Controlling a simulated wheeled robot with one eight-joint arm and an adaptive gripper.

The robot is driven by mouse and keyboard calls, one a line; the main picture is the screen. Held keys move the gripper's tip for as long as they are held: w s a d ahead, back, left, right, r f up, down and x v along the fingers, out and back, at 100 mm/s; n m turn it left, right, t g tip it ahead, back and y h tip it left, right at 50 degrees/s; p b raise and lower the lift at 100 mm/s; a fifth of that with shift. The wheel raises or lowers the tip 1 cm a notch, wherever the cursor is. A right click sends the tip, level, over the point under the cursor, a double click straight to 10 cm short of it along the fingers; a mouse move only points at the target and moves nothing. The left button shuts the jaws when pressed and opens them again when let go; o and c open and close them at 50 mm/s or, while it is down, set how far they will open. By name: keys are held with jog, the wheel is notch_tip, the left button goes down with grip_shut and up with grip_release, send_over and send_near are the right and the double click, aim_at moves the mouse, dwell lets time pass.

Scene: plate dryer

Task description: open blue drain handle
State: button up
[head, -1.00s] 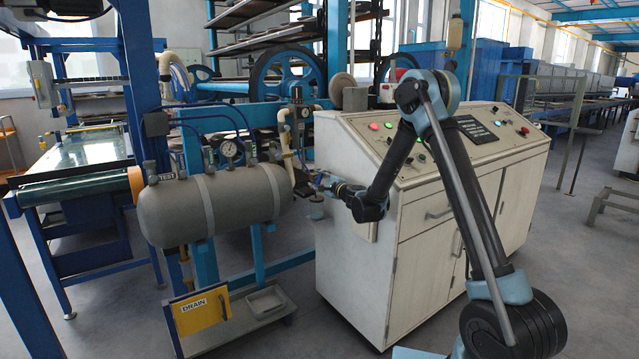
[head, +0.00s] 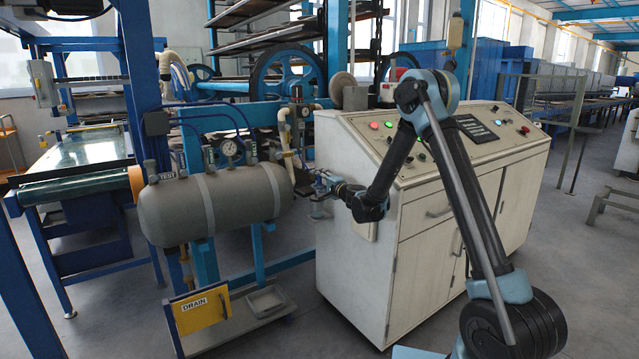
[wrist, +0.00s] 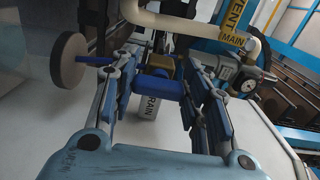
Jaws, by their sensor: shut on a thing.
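My gripper (head: 322,183) reaches left from the control cabinet side toward the right end of the grey tank. In the wrist view its two fingers (wrist: 160,70) stand on either side of a blue handle (wrist: 158,87), which spans the gap between them; the gripper is shut on it. A pale tag reading "DRAIN" (wrist: 151,106) shows just below the handle. A yellowish fitting (wrist: 160,66) is behind it. In the head view the handle is too small and covered to tell clearly.
The grey tank (head: 180,212) and cream cabinet (head: 350,275) flank the gripper.

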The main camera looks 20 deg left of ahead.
jog(key=shift+s+f, duration=0.1)
jog(key=shift+s, duration=0.05)
jog(key=o, duration=1.1)
jog(key=v, duration=1.1)
jog(key=shift+s+d, duration=0.2)
jog(key=shift+d, duration=0.15)
